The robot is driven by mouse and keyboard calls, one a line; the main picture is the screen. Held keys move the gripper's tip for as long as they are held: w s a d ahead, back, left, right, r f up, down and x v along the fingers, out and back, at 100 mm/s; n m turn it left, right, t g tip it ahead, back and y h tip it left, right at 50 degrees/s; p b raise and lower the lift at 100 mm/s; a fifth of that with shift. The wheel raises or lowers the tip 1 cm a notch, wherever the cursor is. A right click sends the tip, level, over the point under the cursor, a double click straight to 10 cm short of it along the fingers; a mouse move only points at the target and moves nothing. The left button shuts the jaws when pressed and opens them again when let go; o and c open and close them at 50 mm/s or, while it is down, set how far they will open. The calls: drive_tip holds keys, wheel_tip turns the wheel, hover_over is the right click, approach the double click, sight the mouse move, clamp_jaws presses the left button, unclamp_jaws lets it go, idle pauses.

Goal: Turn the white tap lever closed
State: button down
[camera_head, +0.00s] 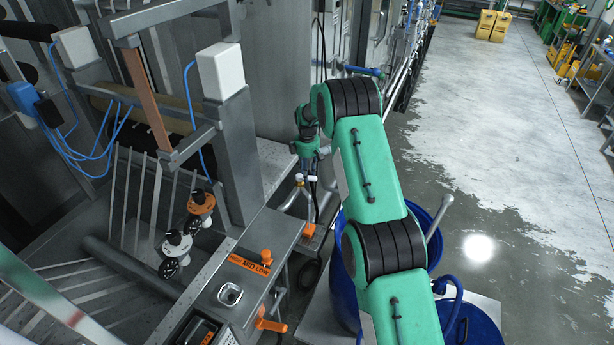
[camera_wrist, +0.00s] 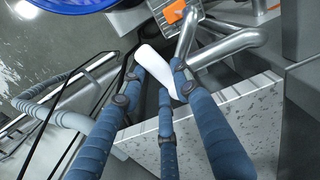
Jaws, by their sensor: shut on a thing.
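The white tap lever (camera_wrist: 152,62) shows in the wrist view between the blue, dark-jointed fingers of my gripper (camera_wrist: 160,80). The fingers are shut on it, and its near end is partly hidden by them. In the head view my gripper (camera_head: 308,170) points down at the far side of the machine. The small white lever (camera_head: 300,177) shows just under it, beside metal pipes. The tap body is too small and covered to make out.
A speckled pale ledge (camera_wrist: 200,125) lies close under the fingers in the wrist view, with bent steel pipes (camera_wrist: 222,48) beyond. Blue drums (camera_head: 345,262) stand near my arm. The machine's panel with orange handles (camera_head: 271,322) is at the lower left. Open floor lies right.

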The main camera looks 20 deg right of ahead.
drive_tip(key=shift+w+a+f+n+b, duration=0.2)
drive_tip(key=shift+w+n+b, duration=0.55)
drive_tip(key=shift+n, duration=1.8)
drive_tip(key=shift+w+a+f+n+b, duration=0.1)
drive_tip(key=shift+w+a+n+b, duration=0.25)
drive_tip(key=shift+n+b, duration=1.45)
drive_tip(key=shift+w+a+f+n+b, duration=0.2)
drive_tip(key=shift+w+n, duration=0.4)
drive_tip(key=shift+n, duration=2.65)
drive_tip(key=shift+r, duration=0.1)
drive_tip(key=c, duration=1.3)
unclamp_jaws()
drive_tip(key=shift+w+r, duration=0.1)
drive_tip(key=shift+r, duration=0.1)
